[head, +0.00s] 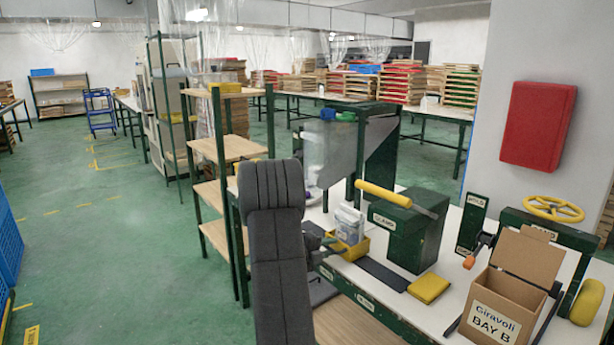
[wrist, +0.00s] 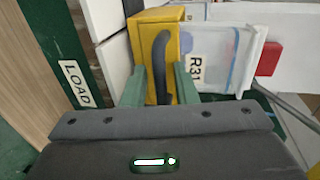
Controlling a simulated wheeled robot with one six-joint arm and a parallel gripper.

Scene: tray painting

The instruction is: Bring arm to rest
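My arm rises at the left of the workbench in the head view, and my gripper (head: 322,246) is beside a yellow caddy (head: 352,248). In the wrist view, the two grey-green fingers of my gripper (wrist: 160,86) stand apart, one on each side of the dark handle (wrist: 161,62) on the yellow caddy (wrist: 143,30). Yellow shows between the fingers and the handle, so the gripper looks open. A clear container (wrist: 213,58) labelled R31 is beside the handle; it also shows in the caddy in the head view (head: 348,222).
The white bench (head: 380,310) holds a green clamp machine (head: 410,232), a yellow pad (head: 429,288) and an open carton (head: 500,310) marked Giravoli BAY B. A shelf rack (head: 225,150) stands behind my arm. Green floor (head: 110,260) is free at the left.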

